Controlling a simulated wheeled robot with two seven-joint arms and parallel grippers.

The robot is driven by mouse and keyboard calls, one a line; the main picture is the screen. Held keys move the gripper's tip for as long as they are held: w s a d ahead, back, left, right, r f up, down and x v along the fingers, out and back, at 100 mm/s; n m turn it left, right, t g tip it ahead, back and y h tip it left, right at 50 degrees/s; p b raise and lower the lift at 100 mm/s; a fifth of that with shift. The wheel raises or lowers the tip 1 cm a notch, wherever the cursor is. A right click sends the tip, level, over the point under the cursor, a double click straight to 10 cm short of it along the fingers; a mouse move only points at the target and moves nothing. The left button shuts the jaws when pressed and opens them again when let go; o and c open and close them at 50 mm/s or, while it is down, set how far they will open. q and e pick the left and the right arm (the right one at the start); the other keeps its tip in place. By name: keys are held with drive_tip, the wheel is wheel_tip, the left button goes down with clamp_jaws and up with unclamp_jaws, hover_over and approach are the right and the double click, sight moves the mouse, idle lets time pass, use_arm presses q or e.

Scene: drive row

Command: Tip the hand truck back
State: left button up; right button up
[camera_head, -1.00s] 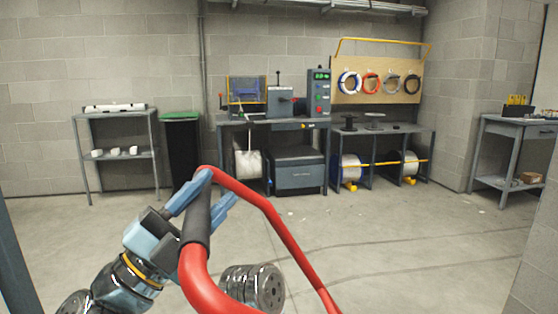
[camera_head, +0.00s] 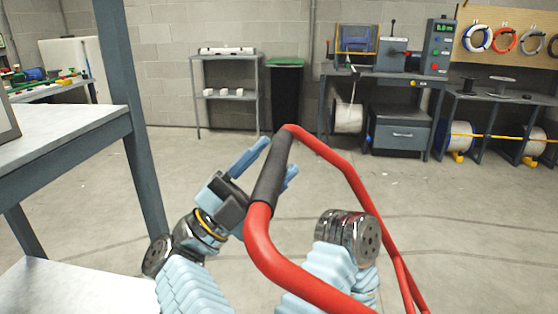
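The red tubular handle frame of the hand truck (camera_head: 345,172) rises in front of me, with a black grip sleeve (camera_head: 271,178) on its left bar. Its lower frame runs out at the bottom edge; its wheels and toe plate are out of view, so I cannot tell its tilt.
A grey table (camera_head: 65,140) with a lower shelf stands close on the left. A shelf rack (camera_head: 228,75), a green-lidded bin (camera_head: 285,95) and a workbench (camera_head: 385,75) line the back wall. The concrete floor between is clear.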

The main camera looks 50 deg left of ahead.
drive_tip(key=shift+o, duration=0.2)
drive_tip(key=shift+w+d+r+h, duration=0.15)
drive_tip(key=shift+d+r+h, duration=0.05)
drive_tip(key=shift+r+h, duration=0.1)
drive_tip(key=b+v, duration=0.1)
drive_tip(key=v, duration=0.6)
drive_tip(key=shift+s+f, duration=0.25)
drive_tip(key=shift+f, duration=0.05)
